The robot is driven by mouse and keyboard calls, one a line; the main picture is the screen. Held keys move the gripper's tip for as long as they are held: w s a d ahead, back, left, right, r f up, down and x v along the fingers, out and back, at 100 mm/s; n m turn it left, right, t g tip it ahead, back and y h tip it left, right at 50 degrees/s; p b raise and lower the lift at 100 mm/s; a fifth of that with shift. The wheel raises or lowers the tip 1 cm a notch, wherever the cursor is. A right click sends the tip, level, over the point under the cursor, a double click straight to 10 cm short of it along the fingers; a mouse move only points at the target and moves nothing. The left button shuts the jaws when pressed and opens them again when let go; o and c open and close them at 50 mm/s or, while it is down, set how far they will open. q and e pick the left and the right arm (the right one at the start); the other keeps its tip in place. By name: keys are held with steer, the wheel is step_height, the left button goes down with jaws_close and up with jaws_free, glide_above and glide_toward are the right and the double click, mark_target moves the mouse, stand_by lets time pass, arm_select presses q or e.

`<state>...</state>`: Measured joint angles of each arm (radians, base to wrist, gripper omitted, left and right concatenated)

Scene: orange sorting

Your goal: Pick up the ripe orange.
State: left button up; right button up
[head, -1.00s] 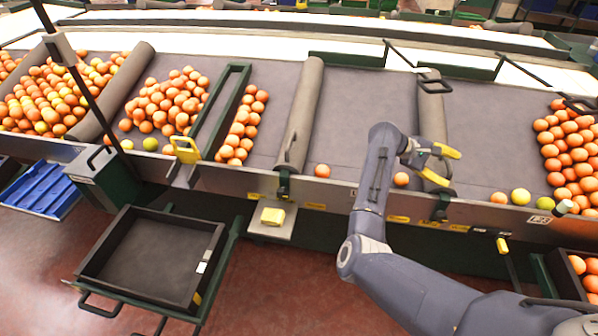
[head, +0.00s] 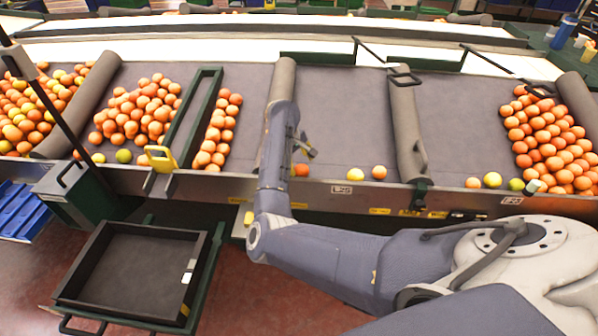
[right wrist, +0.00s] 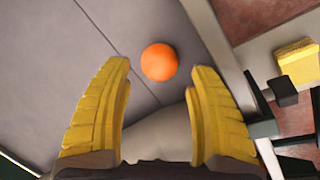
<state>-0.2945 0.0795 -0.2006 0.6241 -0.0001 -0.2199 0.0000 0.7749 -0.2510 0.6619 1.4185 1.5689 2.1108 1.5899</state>
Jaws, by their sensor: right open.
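A single ripe orange (head: 301,170) lies on the grey belt near its front edge. My right gripper (head: 307,147) is just above and behind it in the head view. In the right wrist view the orange (right wrist: 159,62) lies between the lines of the two yellow fingers, a little beyond the open fingertips (right wrist: 157,84). The fingers are apart, with nothing held between them. My left gripper is not in view.
A yellow fruit (head: 355,174) and another orange (head: 379,172) lie to the right on the same belt section. Grey rollers (head: 407,130) divide the belt. An empty black crate (head: 68,290) stands at lower left. A yellow block (right wrist: 298,62) sits beyond the belt edge.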

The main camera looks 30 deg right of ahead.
mark_target(301, 168)
steer(key=shift+x, duration=2.75)
steer(key=c, duration=1)
steer(key=shift+r, duration=0.1)
steer(key=shift+c, duration=0.2)
